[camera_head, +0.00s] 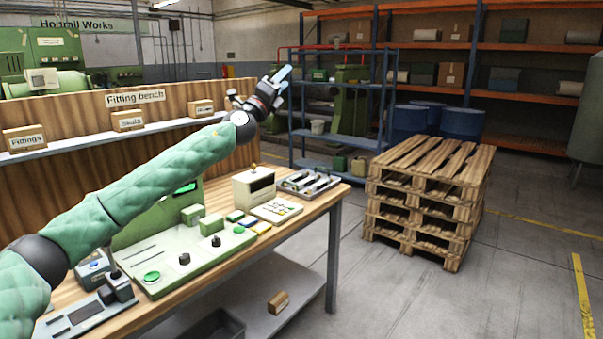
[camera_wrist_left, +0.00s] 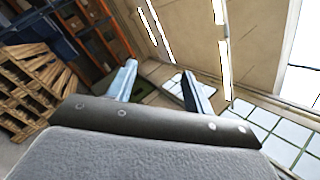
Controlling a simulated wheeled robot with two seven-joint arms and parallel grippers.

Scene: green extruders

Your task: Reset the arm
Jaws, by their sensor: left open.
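My left arm, in a green quilted cover, reaches up from the lower left across the head view, above the fitting bench. My left gripper (camera_head: 283,76) is at its end, raised and pointing up and to the right, well clear of the bench top. In the left wrist view its two fingers (camera_wrist_left: 161,84) stand apart with nothing between them, and the ceiling lights and windows show beyond. My right gripper is not in view.
The wooden fitting bench (camera_head: 335,192) holds a green control panel (camera_head: 200,262), small blocks and a parts tray (camera_head: 309,183). A pallet stack (camera_head: 430,190) stands to the right, with blue drums (camera_head: 462,124) and shelving behind. The floor at the front right is clear.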

